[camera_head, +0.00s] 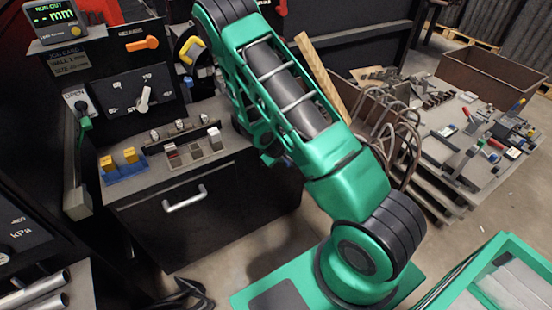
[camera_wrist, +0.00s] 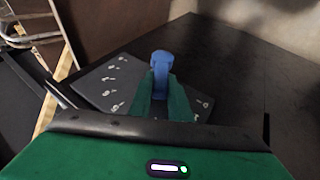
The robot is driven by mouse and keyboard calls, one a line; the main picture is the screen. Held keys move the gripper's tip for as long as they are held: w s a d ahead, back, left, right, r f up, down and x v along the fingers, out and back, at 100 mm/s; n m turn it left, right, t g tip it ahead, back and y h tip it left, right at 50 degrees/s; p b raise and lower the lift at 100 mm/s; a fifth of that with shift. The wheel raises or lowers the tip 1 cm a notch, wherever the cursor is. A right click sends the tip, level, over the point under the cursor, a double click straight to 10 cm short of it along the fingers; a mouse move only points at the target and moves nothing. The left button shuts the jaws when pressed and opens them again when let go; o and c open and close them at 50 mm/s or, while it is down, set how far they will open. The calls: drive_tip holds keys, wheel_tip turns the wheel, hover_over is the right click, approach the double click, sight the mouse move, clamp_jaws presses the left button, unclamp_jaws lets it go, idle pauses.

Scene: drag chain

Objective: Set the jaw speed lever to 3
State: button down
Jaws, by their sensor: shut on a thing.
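In the wrist view a blue lever (camera_wrist: 161,62) stands up from a dark plate (camera_wrist: 90,80) with white marks around it. My gripper's two green fingers (camera_wrist: 163,92) are shut on the lever, one on each side, with its blue end showing above them. Several white marks lie to the left of the lever and one to its right. They are too small to read surely, and the fingers hide the plate's middle. In the head view my arm covers the area, and I cannot make out the gripper or the blue lever there.
In the head view a dark panel carries a white dial lever (camera_head: 144,99) and an orange handle (camera_head: 142,43). A bench below holds yellow blocks (camera_head: 131,155) and grey blocks (camera_head: 214,138). A display (camera_head: 55,18) stands at upper left. A cluttered table (camera_head: 440,150) is at right.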

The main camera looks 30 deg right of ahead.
idle(0.4)
drive_tip(key=c, duration=1.6)
unclamp_jaws()
drive_tip(key=shift+c, duration=0.2)
drive_tip(key=shift+a, duration=0.1)
drive_tip(key=shift+r, duration=0.1)
drive_tip(key=v, duration=1)
drive_tip(key=shift+s+a, duration=0.15)
drive_tip(key=shift+a, duration=0.05)
drive_tip(key=shift+r, duration=0.15)
